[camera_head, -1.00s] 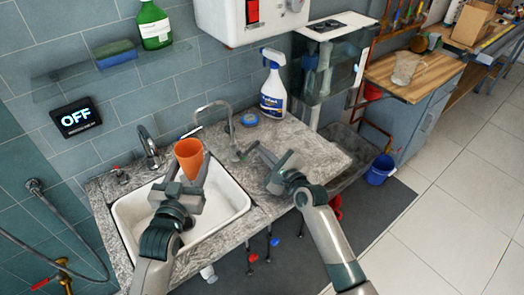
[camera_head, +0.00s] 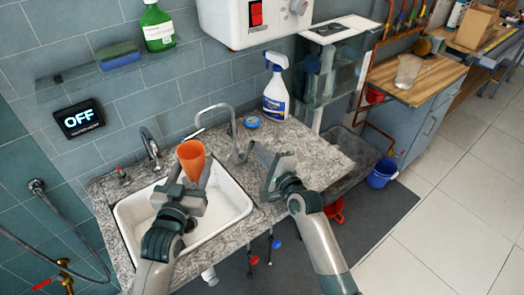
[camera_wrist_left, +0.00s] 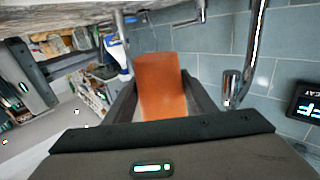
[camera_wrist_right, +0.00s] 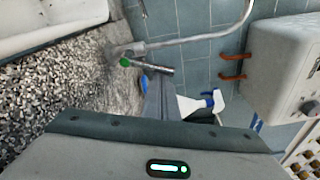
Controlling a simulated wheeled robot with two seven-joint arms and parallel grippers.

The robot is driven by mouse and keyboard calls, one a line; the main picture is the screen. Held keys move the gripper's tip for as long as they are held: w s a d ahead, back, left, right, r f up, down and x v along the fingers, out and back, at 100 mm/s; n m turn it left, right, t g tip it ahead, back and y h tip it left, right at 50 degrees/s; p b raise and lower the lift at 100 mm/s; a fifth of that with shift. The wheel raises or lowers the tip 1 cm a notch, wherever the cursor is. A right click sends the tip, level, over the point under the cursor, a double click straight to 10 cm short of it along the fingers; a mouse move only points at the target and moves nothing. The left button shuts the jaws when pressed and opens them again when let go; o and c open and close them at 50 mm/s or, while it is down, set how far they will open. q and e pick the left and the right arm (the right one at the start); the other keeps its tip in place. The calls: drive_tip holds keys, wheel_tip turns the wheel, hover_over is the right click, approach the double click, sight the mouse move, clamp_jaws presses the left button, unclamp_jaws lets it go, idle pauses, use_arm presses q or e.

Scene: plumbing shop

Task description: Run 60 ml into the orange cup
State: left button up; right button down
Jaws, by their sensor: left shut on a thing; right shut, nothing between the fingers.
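The orange cup (camera_head: 191,158) is held upright by my left gripper (camera_head: 187,177) above the white sink. In the left wrist view the orange cup (camera_wrist_left: 161,86) sits between both fingers. The inside of the cup is too small to judge. My right gripper (camera_head: 262,160) is shut and empty, over the counter close to the base of the tall curved tap (camera_head: 238,140). In the right wrist view that tap's side lever with a green mark (camera_wrist_right: 125,62) shows just ahead of my right fingers. A second, shorter tap (camera_head: 151,146) stands at the sink's back left. A wall display (camera_head: 78,118) reads OFF.
The white sink (camera_head: 129,222) is set in a speckled counter (camera_head: 318,158). A spray bottle (camera_head: 276,92) and a small blue round item (camera_head: 252,122) stand at the back. A white wall heater (camera_head: 225,22) hangs above. Open counter lies right of my right gripper.

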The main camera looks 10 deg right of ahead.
drive_tip(key=shift+s+a+r+n+t, duration=0.2)
drive_tip(key=shift+a+n, duration=0.25)
drive_tip(key=shift+n, duration=0.6)
drive_tip(key=shift+s+a+r+n+t, duration=0.1)
drive_tip(key=shift+s+a+r+n, duration=0.3)
drive_tip(key=shift+n, duration=0.65)
drive_tip(key=shift+w+a+f, duration=0.1)
drive_tip(key=shift+s+d, duration=0.25)
drive_tip(key=shift+s, duration=0.35)
drive_tip(key=v, duration=0.8)
drive_tip(key=shift+s, duration=0.35)
drive_tip(key=shift+d+f, duration=0.1)
drive_tip(key=shift+d, duration=0.1)
